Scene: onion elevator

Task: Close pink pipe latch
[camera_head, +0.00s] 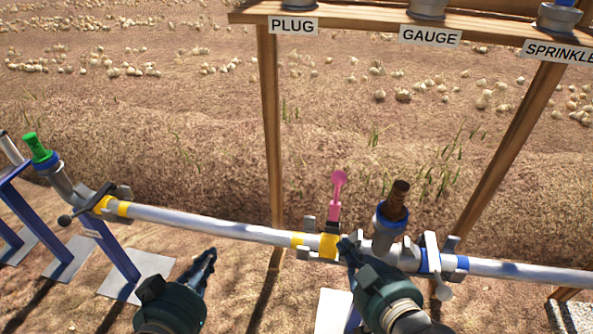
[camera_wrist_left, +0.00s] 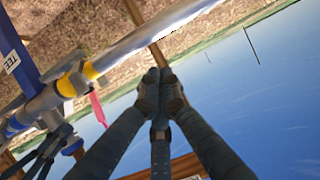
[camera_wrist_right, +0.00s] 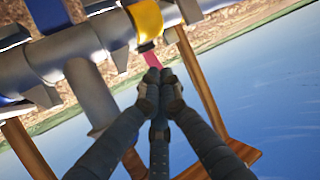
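The pink latch (camera_head: 337,190) stands upright, its round knob at the top, above a yellow-banded joint (camera_head: 328,246) on the grey pipe. Part of it shows in the right wrist view (camera_wrist_right: 149,60), just past my fingertips, and in the left wrist view (camera_wrist_left: 97,108). My right gripper (camera_head: 346,250) is in front of the joint, just right of and below the latch. Its fingers meet at the tips with nothing visible between them; I cannot tell whether they touch the joint. My left gripper (camera_head: 208,256) is shut and empty, in front of the pipe and left of the latch.
A brown-plugged branch (camera_head: 390,228) rises right of the latch, beside a blue-banded joint with a grey latch (camera_head: 432,255). A dark latch (camera_head: 90,203) sits at the left joint. A wooden rack with PLUG (camera_head: 293,26) and GAUGE (camera_head: 430,37) signs stands behind the pipe.

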